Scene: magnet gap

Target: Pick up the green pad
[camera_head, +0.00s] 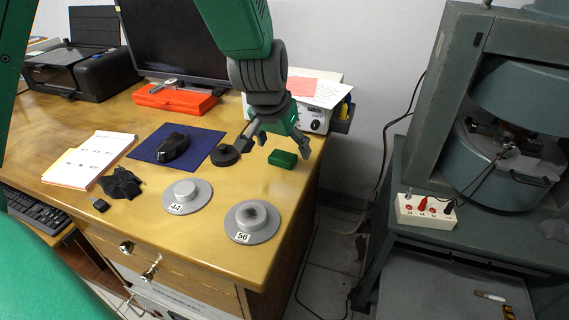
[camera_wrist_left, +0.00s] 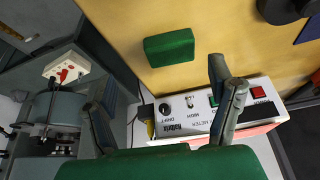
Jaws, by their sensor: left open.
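The green pad (camera_head: 283,158) is a small rectangular block lying flat on the wooden desk near its right edge. In the left wrist view the pad (camera_wrist_left: 169,48) is fully visible on the desk top, beyond the fingertips. My left gripper (camera_head: 275,146) is open above the desk, close to the pad, with its fingers spread. In the left wrist view the left gripper (camera_wrist_left: 157,90) has its two fingers wide apart and nothing between them. The pad appears free of the fingers. My right gripper is not in view.
A black round piece (camera_head: 225,155) lies left of the gripper. Two grey discs (camera_head: 187,196) (camera_head: 252,221) sit toward the front edge. A white meter box (camera_wrist_left: 205,108) with papers stands behind the pad. A mouse lies on a blue mat (camera_head: 205,140). Grey machinery stands right, past a gap.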

